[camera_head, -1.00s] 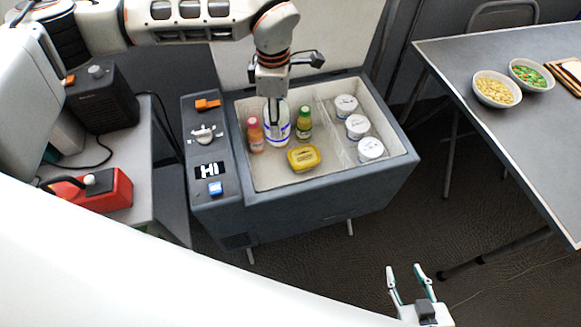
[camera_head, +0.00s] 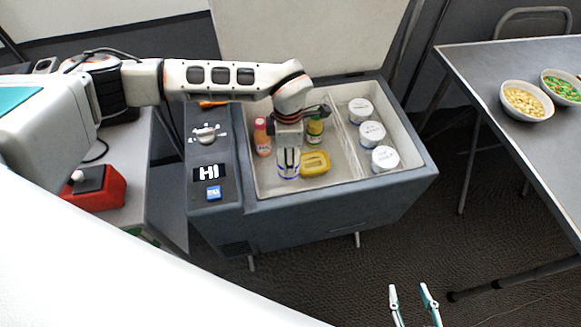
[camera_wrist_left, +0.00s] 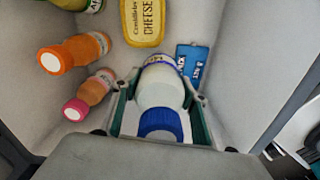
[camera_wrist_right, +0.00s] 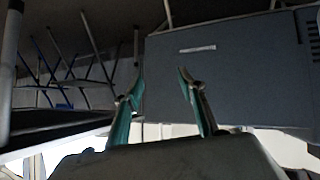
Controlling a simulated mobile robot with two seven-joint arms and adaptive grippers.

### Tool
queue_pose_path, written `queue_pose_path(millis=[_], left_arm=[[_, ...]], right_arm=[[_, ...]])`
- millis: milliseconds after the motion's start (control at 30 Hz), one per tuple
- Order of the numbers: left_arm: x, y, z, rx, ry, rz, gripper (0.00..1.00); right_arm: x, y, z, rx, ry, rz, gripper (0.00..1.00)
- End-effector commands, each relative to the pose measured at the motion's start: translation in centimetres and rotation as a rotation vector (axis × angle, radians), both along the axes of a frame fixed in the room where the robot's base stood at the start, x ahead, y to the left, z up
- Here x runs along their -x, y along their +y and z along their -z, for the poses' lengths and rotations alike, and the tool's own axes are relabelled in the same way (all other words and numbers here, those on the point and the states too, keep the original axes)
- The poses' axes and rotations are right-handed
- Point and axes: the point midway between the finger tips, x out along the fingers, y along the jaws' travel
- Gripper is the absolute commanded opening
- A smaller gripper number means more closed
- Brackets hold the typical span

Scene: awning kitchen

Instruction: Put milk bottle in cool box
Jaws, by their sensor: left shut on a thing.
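The milk bottle (camera_wrist_left: 162,92) is white with a blue cap and blue bands. In the left wrist view it stands between the two fingers of my left gripper (camera_wrist_left: 160,118), which is shut on it. In the head view the bottle (camera_head: 288,165) is at the near left inside the cool box (camera_head: 330,197), below the rim's back edge, with its upper part hidden by my gripper (camera_head: 288,150). I cannot tell whether its base touches the floor of the box. My right gripper (camera_head: 412,296) is open and empty, low in front of the box; its spread fingers also show in the right wrist view (camera_wrist_right: 160,90).
White tubs (camera_head: 372,134) fill the right compartment past a divider. A table with bowls (camera_head: 526,101) stands right.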

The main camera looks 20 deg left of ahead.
Motion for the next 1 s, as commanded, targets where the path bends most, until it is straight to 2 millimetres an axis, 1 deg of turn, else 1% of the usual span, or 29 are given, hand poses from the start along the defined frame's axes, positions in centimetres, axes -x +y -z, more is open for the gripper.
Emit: queue_pose_path(millis=[167, 267, 400, 500, 667, 933, 967, 1000], left_arm=[[-0.1, -0.1, 0.7, 0.001, -0.004, 0.0, 0.05], [0.0, -0.1, 2.1, 0.001, 0.0, 0.001, 0.05], [0.2, -0.1, 4.7, 0.002, 0.005, 0.001, 0.05], [0.1, -0.1, 5.9, 0.002, 0.002, 0.0, 0.05], [-0.2, -0.1, 5.7, 0.002, -0.006, 0.001, 0.05], [-0.2, -0.1, 6.0, 0.002, -0.006, 0.002, 0.05], [-0.1, 0.0, 6.1, 0.0, -0.004, 0.002, 0.46], [-0.1, -0.1, 6.1, 0.001, -0.005, 0.002, 0.56]], right_arm=[[-0.6, -0.1, -0.3, 0.003, -0.011, -0.003, 0.4], [-0.4, -0.1, 0.0, 0.0, -0.007, -0.002, 0.4], [0.1, 0.0, 0.8, -0.002, 0.008, -0.003, 0.4], [0.1, 0.1, 0.7, -0.003, 0.006, -0.005, 0.4], [-0.5, 0.2, -0.2, -0.007, -0.011, -0.006, 0.4], [-0.4, 0.2, -0.1, -0.008, -0.01, -0.007, 0.4], [-0.4, 0.2, 0.0, -0.007, -0.009, -0.008, 0.4], [-0.4, 0.2, 0.0, -0.007, -0.008, -0.008, 0.4]])
